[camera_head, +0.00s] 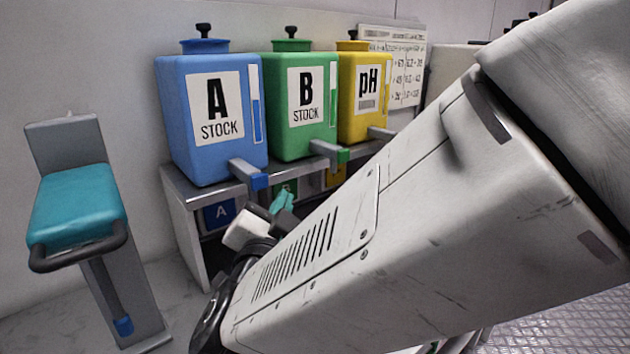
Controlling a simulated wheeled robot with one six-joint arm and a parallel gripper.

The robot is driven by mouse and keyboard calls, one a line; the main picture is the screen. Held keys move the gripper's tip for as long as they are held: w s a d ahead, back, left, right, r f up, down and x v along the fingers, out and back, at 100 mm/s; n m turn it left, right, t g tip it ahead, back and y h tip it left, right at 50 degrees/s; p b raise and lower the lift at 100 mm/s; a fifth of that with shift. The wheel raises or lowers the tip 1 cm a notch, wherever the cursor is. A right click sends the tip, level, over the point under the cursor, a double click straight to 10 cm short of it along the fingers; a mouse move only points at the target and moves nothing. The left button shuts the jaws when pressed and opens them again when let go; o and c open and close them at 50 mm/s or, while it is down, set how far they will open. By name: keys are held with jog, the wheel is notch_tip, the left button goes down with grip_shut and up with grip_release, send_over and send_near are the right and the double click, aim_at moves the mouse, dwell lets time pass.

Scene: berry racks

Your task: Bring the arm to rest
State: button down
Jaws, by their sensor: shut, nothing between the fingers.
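My arm (420,210) fills the right half of the view, its large white link running from the upper right down to the lower middle. At its far end are a dark joint and a pale wrist part. My gripper (283,199) shows only as small teal finger pieces in front of the bench with the stock tanks. It is shut, with nothing seen in it. Much of the wrist is hidden behind the arm link.
A blue A tank (182,120), a green B tank (277,110) and a yellow pH tank (347,110) stand on a grey bench (184,205). A teal-padded stand (78,200) is at left. A written board (408,65) hangs behind. Metal floor (570,325) shows lower right.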

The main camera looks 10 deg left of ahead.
jog(key=shift+s+d, duration=0.2)
jog(key=s+a+f+n+g+y, duration=0.4)
jog(key=a+f+n+g+y, duration=0.3)
jog(key=f+g, duration=0.15)
jog(key=s+d+f+n+g, duration=0.3)
jog(key=d+g, duration=0.2)
jog(key=s+d+r+m+g+h, duration=0.1)
jog(key=s+d+h, duration=0.1)
jog(key=d, duration=1.2)
jog(key=s+d+r+m+g+h, duration=0.1)
jog(key=s+d+r+g+h, duration=0.1)
jog(key=d, duration=1.2)
jog(key=s+d+r+m+g+h, duration=0.1)
jog(key=s+d+h, duration=0.3)
jog(key=d, duration=1)
jog(key=shift+s+r+g, duration=0.35)
jog(key=shift+s+r, duration=0.25)
jog(key=shift+s, duration=0.5)
